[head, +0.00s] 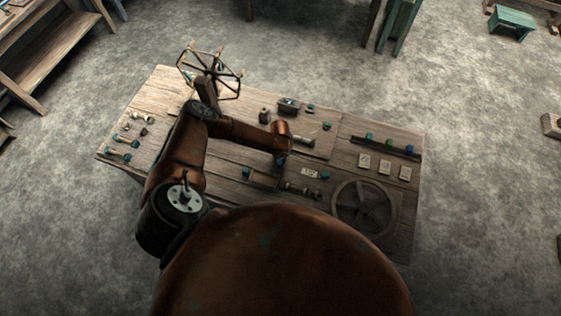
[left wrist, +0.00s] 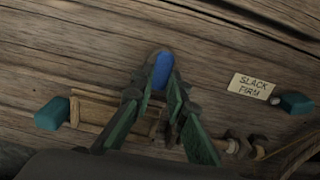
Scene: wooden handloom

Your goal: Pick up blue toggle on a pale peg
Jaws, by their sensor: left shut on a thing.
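The blue toggle (left wrist: 161,70) is a small rounded blue piece between my left gripper's fingertips in the left wrist view. My left gripper (left wrist: 158,82) has dark green fingers and is shut on the blue toggle, low over the wooden board. The pale peg cannot be made out; the fingers cover what is under the toggle. My right gripper is not in view.
A "SLACK FIRM" label (left wrist: 253,88) lies right of the fingers, with a teal block (left wrist: 295,103) beyond it. Another teal block (left wrist: 52,113) adjoins a small wooden frame (left wrist: 100,116) on the left. A spoked wheel (head: 366,207) sits at the bench's right.

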